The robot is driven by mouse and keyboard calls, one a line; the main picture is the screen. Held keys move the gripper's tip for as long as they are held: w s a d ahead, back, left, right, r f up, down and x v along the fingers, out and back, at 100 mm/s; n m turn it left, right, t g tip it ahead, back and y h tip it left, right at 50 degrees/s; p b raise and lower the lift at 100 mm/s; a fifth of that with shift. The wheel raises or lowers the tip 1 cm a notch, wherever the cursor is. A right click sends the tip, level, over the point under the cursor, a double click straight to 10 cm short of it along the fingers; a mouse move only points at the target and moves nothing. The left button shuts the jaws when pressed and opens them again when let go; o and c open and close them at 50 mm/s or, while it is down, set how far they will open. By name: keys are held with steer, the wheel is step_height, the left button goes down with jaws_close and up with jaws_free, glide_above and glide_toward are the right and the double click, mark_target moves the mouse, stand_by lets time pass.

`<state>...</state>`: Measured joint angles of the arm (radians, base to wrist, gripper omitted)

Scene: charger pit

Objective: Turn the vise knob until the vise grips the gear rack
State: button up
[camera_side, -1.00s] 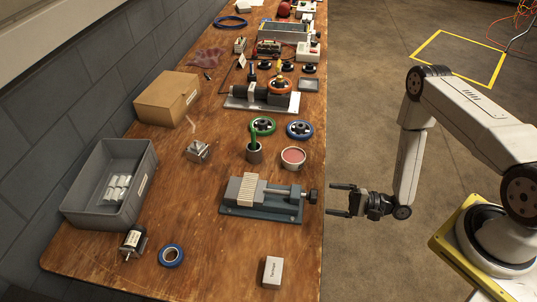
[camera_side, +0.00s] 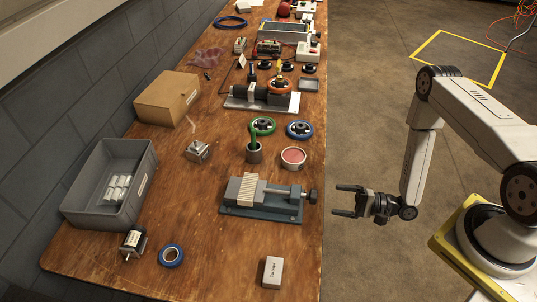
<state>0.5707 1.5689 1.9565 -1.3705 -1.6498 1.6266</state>
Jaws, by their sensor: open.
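The grey-blue vise (camera_side: 262,212) sits on the wooden bench near its right edge. The gear rack (camera_side: 248,189), a pale ribbed strip, stands at the vise jaws; I cannot tell at this size whether the jaws touch it. The dark vise knob (camera_side: 313,196) is at the right end of the screw, just at the bench edge. My gripper (camera_side: 344,201) is open and empty, to the right of the knob and apart from it, with its fingers pointing left toward it.
A white box (camera_side: 273,272) lies in front of the vise. A blue tape roll (camera_side: 171,256) and a motor (camera_side: 132,244) lie front left. A grey bin (camera_side: 108,187) is at left.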

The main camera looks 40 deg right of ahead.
mark_target(314, 197)
steer(key=n, duration=2.3)
steer(key=shift+w+f, duration=0.1)
steer(key=shift+f, duration=0.05)
steer(key=shift+w, duration=0.1)
steer(key=shift+x, duration=3.8)
